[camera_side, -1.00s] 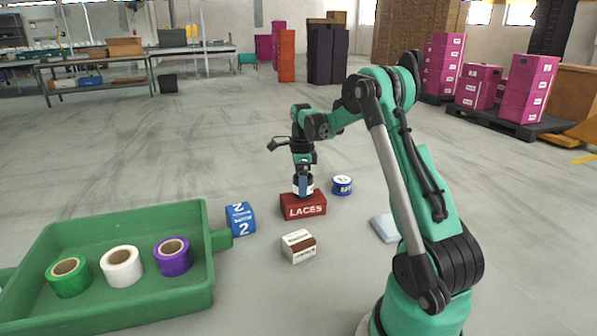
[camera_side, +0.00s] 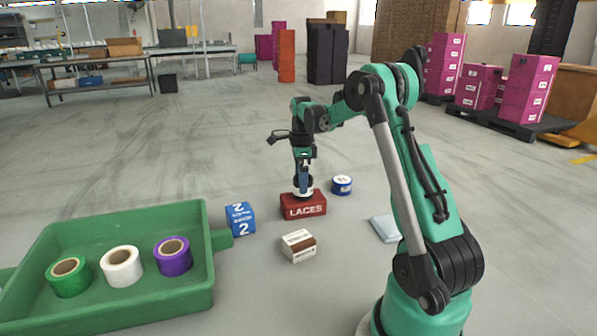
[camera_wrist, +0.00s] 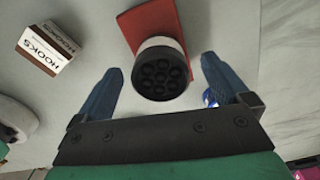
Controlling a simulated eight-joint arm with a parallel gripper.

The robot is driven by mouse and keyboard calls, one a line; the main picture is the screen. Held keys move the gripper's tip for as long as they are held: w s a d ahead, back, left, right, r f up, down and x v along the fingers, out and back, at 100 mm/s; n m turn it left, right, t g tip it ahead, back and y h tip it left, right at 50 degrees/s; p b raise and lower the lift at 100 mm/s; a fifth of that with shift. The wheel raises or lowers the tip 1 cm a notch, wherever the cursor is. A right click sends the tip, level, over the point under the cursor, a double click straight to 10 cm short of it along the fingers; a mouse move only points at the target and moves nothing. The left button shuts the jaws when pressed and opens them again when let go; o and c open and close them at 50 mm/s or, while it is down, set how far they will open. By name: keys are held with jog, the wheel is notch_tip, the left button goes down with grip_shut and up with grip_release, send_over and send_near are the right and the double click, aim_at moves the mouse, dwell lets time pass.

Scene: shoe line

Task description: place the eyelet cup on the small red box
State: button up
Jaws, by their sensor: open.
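The small red box (camera_side: 303,207), marked LACES, lies on the grey floor in the side view; part of it shows at the top of the wrist view (camera_wrist: 148,20). The eyelet cup (camera_side: 309,191) stands upright on top of the red box. In the wrist view the cup (camera_wrist: 160,72) has a white side and a dark top with several round holes, and hides part of the box. My gripper (camera_side: 303,182) is just above the cup. In the wrist view its blue fingers (camera_wrist: 161,67) are spread, one to each side of the cup, with gaps between.
A blue round tin (camera_side: 342,185) is right of the red box. A white-and-brown HOOKS box (camera_side: 298,246) is in front. A blue box (camera_side: 240,219) is left, beside a green tray (camera_side: 110,309) with three rolls. A pale blue flat item (camera_side: 384,229) lies near my base.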

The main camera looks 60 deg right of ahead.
notch_tip(320, 180, up, 10)
jog(key=w+a+r+n+t+h, duration=0.1)
jog(key=w+a+r+n+t, duration=0.1)
jog(key=a+n, duration=0.65)
jog(key=s+a+f+n+t, duration=0.2)
jog(key=a+f+n, duration=0.1)
jog(key=a+n, duration=0.7)
jog(key=s+a+f+n+t+y, duration=0.1)
jog(key=s+a+f+n+t, duration=0.2)
jog(key=a+n, duration=0.7)
jog(key=shift+s+a+n, duration=0.2)
jog(key=shift+s+n, duration=0.15)
jog(key=shift+n, duration=0.2)
jog(key=shift+o, duration=0.4)
